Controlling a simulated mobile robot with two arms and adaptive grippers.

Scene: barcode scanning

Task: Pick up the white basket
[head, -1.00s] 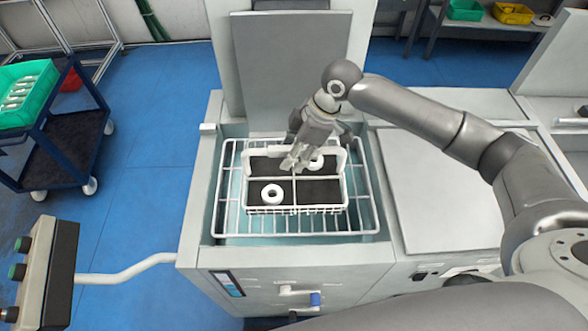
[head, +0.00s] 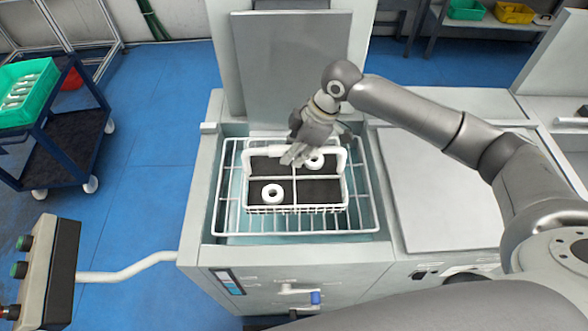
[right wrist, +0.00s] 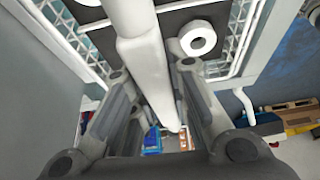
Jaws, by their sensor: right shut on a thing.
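The white basket (head: 295,208) sits inside the open tub of the machine, within a larger white wire rack (head: 228,190). It has a dark floor, a white divider and two white rings, one at the front left (head: 272,194) and one at the back right (head: 315,161). My right gripper (head: 294,156) is at the basket's back side, shut on its thick white handle bar. In the right wrist view the handle (right wrist: 145,70) runs between the two fingers (right wrist: 155,115). The fingers hide part of the bar in the head view. My left gripper is not in view.
The machine's tub rim (head: 205,215) surrounds the rack, and a raised grey lid (head: 290,65) stands behind it. A flat grey top (head: 440,190) lies to the right. A control box (head: 45,270) and a blue cart (head: 60,140) with a green crate (head: 25,92) are at the left.

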